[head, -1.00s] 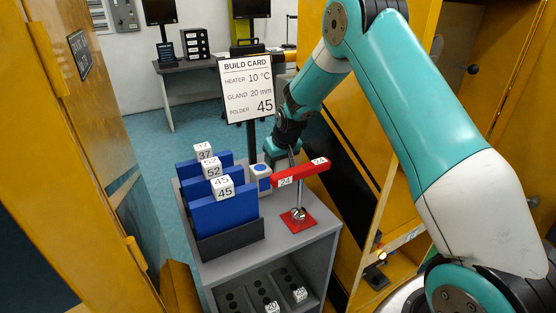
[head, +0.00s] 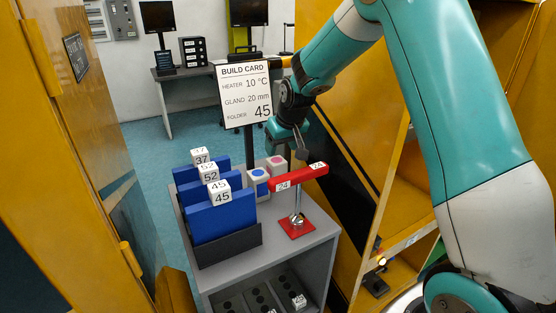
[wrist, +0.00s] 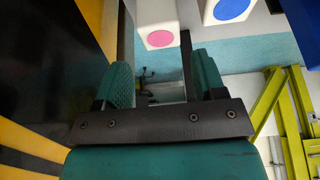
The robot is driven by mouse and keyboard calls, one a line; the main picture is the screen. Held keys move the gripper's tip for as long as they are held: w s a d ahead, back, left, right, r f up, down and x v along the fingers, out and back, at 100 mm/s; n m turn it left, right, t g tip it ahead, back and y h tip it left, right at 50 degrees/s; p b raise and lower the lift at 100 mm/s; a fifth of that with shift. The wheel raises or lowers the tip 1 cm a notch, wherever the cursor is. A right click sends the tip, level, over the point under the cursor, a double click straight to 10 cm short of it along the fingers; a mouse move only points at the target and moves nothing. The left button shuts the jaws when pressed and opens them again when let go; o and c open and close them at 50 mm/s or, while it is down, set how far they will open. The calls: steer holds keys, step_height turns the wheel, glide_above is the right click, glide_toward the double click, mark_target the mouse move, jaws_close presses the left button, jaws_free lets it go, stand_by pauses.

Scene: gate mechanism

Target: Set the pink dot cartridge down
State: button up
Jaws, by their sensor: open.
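The pink dot cartridge (head: 277,163) is a pale block with a pink dot, standing upright on the grey cabinet top behind the blue dot cartridge (head: 258,184). In the wrist view the pink dot cartridge (wrist: 157,22) shows at the top, just beyond the fingertips, with the blue dot cartridge (wrist: 228,10) to its right. My gripper (head: 298,146) is above and to the right of the pink dot cartridge in the head view. In the wrist view my gripper (wrist: 165,72) has its fingers spread with nothing held between them. The cartridge's base is partly hidden.
A red bar (head: 299,177) on a metal post stands close at the right. Blue folders (head: 222,216) stand in a dark holder at the left. The build card (head: 245,95) stands behind. A yellow panel (head: 345,170) flanks the right side.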

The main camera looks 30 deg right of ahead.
steer(key=s+a+r+n+g+y, duration=0.1)
steer(key=s+a+r, duration=0.3)
steer(key=s+a, duration=0.25)
steer(key=s+a+r+n+y, duration=0.1)
steer(key=s+a+r+n, duration=0.1)
steer(key=s+a+r, duration=0.4)
steer(key=s+a+n+g+y, duration=0.1)
steer(key=s+a+n, duration=0.1)
steer(key=s, duration=0.9)
steer(key=s+a+n+g+y, duration=0.1)
steer(key=s+a, duration=0.4)
steer(key=s, duration=0.7)
steer(key=shift+n+g, duration=0.6)
steer(key=shift+g, duration=0.2)
